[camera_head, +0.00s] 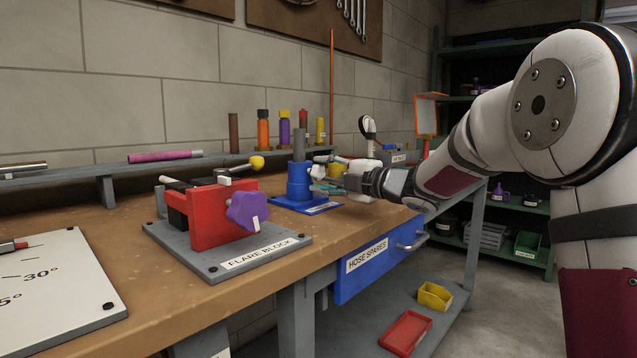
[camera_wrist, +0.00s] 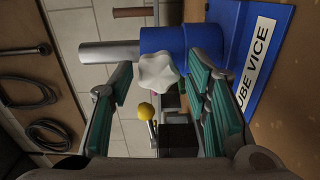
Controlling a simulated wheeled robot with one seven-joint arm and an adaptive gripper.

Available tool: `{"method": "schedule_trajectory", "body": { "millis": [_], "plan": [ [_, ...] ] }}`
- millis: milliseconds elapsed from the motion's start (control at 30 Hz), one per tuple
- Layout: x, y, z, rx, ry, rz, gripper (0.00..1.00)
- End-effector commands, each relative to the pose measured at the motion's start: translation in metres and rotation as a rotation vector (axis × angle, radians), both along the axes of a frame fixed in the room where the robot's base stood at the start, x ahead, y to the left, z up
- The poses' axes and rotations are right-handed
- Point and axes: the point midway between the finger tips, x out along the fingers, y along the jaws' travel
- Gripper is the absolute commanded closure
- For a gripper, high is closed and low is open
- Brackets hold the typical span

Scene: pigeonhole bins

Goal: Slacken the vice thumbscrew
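The tube vice (camera_head: 299,180) is a blue block with an upright grey tube on a blue base plate on the bench. In the wrist view its blue body (camera_wrist: 180,39) and the label "...UBE VICE" show. Its white lobed thumbscrew (camera_wrist: 158,72) faces the wrist camera. My gripper (camera_head: 328,180) is beside the vice in the head view, where it largely hides the thumbscrew. In the wrist view my gripper (camera_wrist: 160,82) is open, with teal pads on either side of the thumbscrew in the picture and visible gaps. I cannot tell whether the fingertips reach its depth.
A red flare block (camera_head: 210,215) with a purple knob (camera_head: 247,210) stands to the left on a grey plate. A yellow ball-ended rod (camera_head: 257,162) lies behind it. Coloured cylinders (camera_head: 285,131) stand on the rear shelf. A blue drawer (camera_head: 375,265) labelled "HOSE SPARES" is below the bench top.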

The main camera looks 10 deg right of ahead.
Motion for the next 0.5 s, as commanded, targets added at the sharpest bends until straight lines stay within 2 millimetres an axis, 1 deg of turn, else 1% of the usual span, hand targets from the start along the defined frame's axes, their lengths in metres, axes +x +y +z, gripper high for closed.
{"method": "schedule_trajectory", "body": {
  "millis": [267,367,500],
  "plan": [
    [0.000,-0.001,0.002,0.002,-0.001,-0.001,0.53],
    [-0.005,-0.005,0.002,0.002,-0.001,-0.002,0.53],
    [-0.018,-0.014,0.001,0.001,-0.001,-0.003,0.53]
  ]
}}
